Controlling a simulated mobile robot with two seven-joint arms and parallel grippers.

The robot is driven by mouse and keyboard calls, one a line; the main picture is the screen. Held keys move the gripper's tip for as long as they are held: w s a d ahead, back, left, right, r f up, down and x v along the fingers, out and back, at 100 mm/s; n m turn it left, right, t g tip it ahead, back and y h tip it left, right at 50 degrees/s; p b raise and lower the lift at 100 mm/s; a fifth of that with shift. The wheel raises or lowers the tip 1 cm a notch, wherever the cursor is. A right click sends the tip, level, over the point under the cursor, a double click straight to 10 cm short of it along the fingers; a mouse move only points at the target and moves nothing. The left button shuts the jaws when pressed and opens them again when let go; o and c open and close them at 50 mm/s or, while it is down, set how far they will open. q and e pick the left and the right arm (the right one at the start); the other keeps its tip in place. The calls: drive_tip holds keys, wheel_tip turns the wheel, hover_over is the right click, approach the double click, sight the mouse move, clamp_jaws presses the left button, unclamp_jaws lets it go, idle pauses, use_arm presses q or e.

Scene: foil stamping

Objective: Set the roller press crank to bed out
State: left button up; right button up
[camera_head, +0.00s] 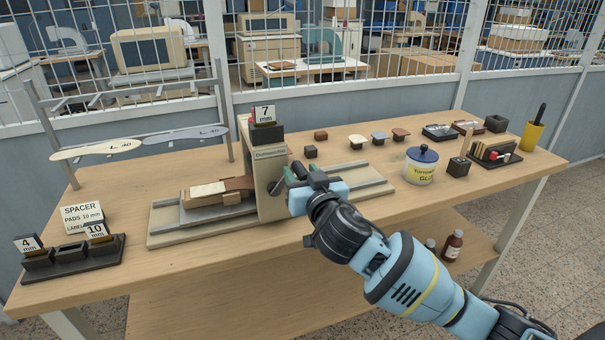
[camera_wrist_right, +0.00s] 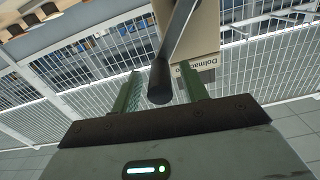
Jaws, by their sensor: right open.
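The roller press (camera_head: 268,160) stands mid-table, a beige upright housing on a long base with rails to both sides. Its bed (camera_head: 190,216) is on the left side of the housing and carries a brown and cream stack. My right gripper (camera_head: 291,176) is at the right face of the housing and hides most of the crank in the head view. In the right wrist view the crank (camera_wrist_right: 176,40) is a grey arm ending in a dark round handle (camera_wrist_right: 160,84). The handle lies between the open green fingers (camera_wrist_right: 160,74), with gaps visible on both sides. My left gripper is not in view.
A spacer rack (camera_head: 72,268) with number cards stands at the left front, and a "7 mm" block (camera_head: 266,134) sits atop the press. A glue jar (camera_head: 420,166), several stamps (camera_head: 380,138) and a yellow cup (camera_head: 531,136) are to the right. The front table strip is clear.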

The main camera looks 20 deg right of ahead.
drive_tip(key=shift+w, duration=0.1)
clamp_jaws()
idle(0.3)
